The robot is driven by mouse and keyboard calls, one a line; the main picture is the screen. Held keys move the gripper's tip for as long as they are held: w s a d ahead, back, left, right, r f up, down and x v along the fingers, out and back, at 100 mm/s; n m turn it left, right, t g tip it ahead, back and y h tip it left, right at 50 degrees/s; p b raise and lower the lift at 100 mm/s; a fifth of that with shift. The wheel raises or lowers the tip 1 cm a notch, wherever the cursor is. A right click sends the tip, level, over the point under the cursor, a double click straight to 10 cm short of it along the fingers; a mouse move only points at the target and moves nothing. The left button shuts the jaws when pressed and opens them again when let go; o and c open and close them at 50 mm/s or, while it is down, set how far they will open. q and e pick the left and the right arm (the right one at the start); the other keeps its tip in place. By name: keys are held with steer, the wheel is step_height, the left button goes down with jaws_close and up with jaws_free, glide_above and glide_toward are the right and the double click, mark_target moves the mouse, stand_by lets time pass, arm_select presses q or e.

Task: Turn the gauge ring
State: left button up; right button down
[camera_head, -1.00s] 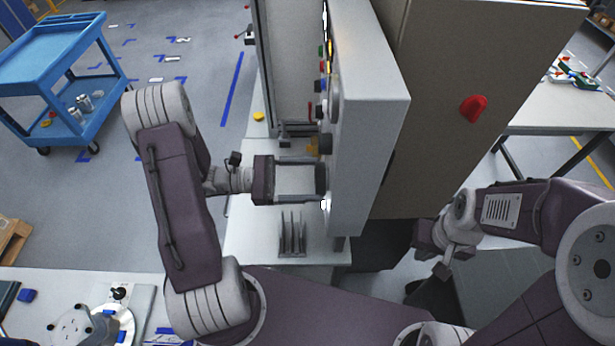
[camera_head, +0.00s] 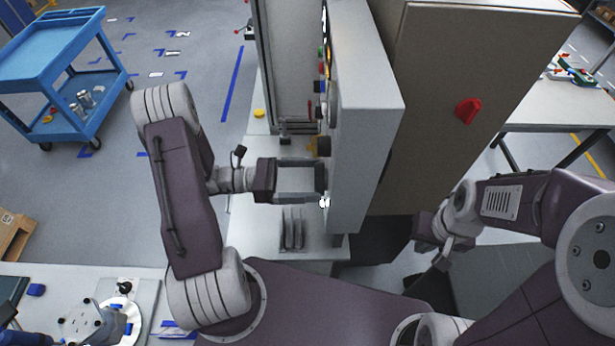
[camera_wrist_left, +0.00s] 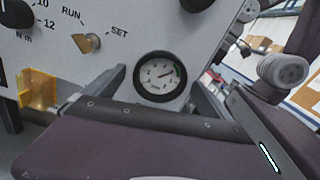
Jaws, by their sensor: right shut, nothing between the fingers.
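The gauge (camera_wrist_left: 161,76) is a round white dial with a needle and a green arc, set in a dark ring on a grey panel in the left wrist view. In the head view the ring (camera_head: 320,177) shows edge-on, sticking out from the panel's left face. My left gripper (camera_head: 318,180) faces the panel with its fingers spread, one on each side of the ring. In the left wrist view a narrow gap shows left of the ring; contact on the right is unclear. My right gripper (camera_head: 438,251) is shut and empty, lower right, away from the panel.
The RUN/SET switch (camera_wrist_left: 88,42), a black knob (camera_wrist_left: 14,14) and a yellow part (camera_wrist_left: 38,90) sit near the gauge. A rack of upright plates (camera_head: 292,230) stands below my left gripper. A cabinet with a red handle (camera_head: 467,110) is behind the panel.

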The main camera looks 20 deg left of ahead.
arm_select(q)
steer(key=b+v, duration=0.4)
steer(key=v, duration=0.5)
stand_by(0.3)
